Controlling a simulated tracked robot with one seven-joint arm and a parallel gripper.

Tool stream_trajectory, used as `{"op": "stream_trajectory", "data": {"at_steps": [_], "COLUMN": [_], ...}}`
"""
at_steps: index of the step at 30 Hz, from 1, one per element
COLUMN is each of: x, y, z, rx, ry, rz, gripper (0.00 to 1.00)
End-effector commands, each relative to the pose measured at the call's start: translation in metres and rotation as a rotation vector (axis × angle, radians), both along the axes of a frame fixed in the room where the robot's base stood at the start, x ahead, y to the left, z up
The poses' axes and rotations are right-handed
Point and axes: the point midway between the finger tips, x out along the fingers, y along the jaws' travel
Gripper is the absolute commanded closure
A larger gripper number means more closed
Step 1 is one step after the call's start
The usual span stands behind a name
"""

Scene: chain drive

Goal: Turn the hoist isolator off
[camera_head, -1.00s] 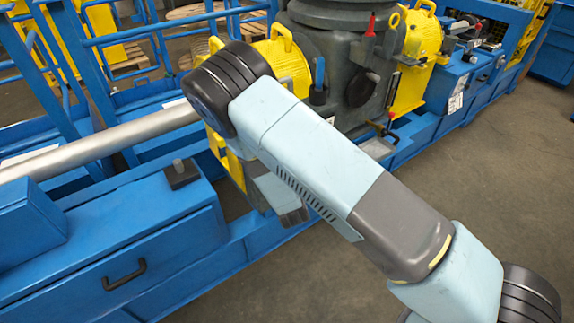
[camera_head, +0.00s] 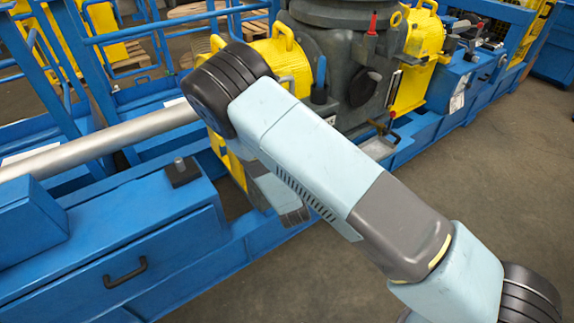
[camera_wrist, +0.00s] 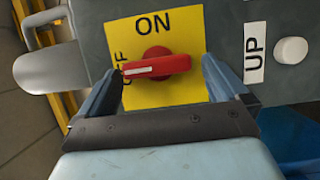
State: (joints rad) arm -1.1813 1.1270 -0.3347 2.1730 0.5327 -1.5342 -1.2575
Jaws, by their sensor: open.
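In the wrist view, the isolator's red handle (camera_wrist: 160,65) sits on a yellow plate (camera_wrist: 180,27). ON is printed at the top of the plate and OFF runs up its left side. The handle lies nearly level, and the white line on its left end points left at the OFF word, partly covering it. My gripper (camera_wrist: 161,70) is open, one finger beyond each end of the handle. A gap shows at the right end; the left finger is very close to the left end, and I cannot tell if they touch. The isolator is not visible in the head view.
A white button (camera_wrist: 291,51) with an UP label (camera_wrist: 255,53) is right of the plate on the same grey panel. A grey metal bracket (camera_wrist: 50,65) is at left. In the head view, blue machine frames (camera_head: 150,235) surround my arm; floor (camera_head: 480,190) is clear at right.

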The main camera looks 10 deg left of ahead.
Motion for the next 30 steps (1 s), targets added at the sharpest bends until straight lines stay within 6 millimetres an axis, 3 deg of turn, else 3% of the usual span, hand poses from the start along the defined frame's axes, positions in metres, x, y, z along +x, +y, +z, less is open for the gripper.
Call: {"op": "stream_trajectory", "data": {"at_steps": [7,21,30], "x": [-0.018,-0.097,-0.122], "y": [-0.009,-0.049,-0.062], "z": [-0.001,-0.002,-0.002], "rx": [-0.002,-0.003,-0.001], "ry": [0.001,0.002,0.002], "rz": [-0.001,0.002,0.001], "gripper": [0.00,0.00,0.00]}}
